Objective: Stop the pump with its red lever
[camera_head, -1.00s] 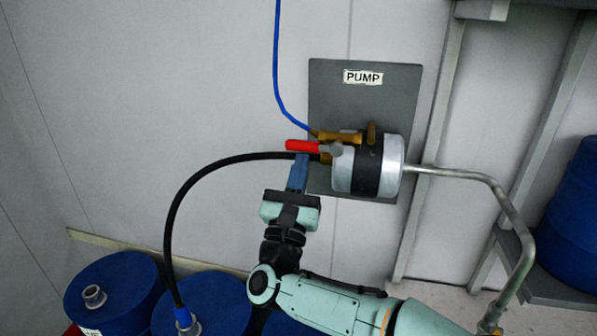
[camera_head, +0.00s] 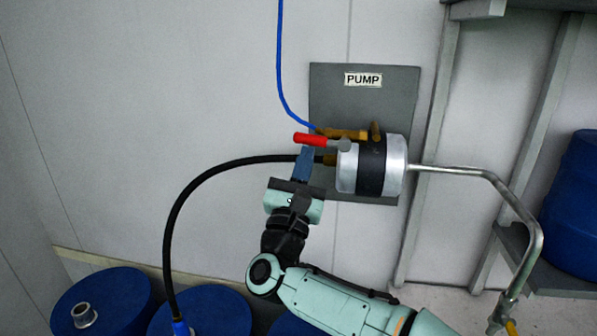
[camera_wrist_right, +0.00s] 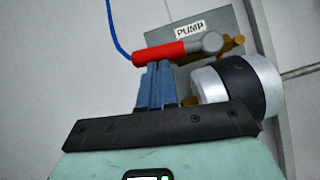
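The pump (camera_head: 370,165) is a silver cylinder with a black band on a grey wall plate marked PUMP. Its red lever (camera_head: 310,140) points left from a grey pivot, almost level with its free end slightly higher. My right gripper (camera_head: 305,163) is just below the lever, fingers pointing up. In the right wrist view, the blue fingers (camera_wrist_right: 156,80) are together, with their tips at the underside of the red lever (camera_wrist_right: 158,53). Nothing shows between them. Whether they touch it I cannot tell for sure. My left gripper is not in view.
A black hose (camera_head: 175,215) arcs from the pump to the blue drums (camera_head: 105,300) below. A blue air line (camera_head: 280,60) hangs above the lever. A metal pipe (camera_head: 470,171) runs right, near a grey rack (camera_head: 430,150). The wall left of the lever is clear.

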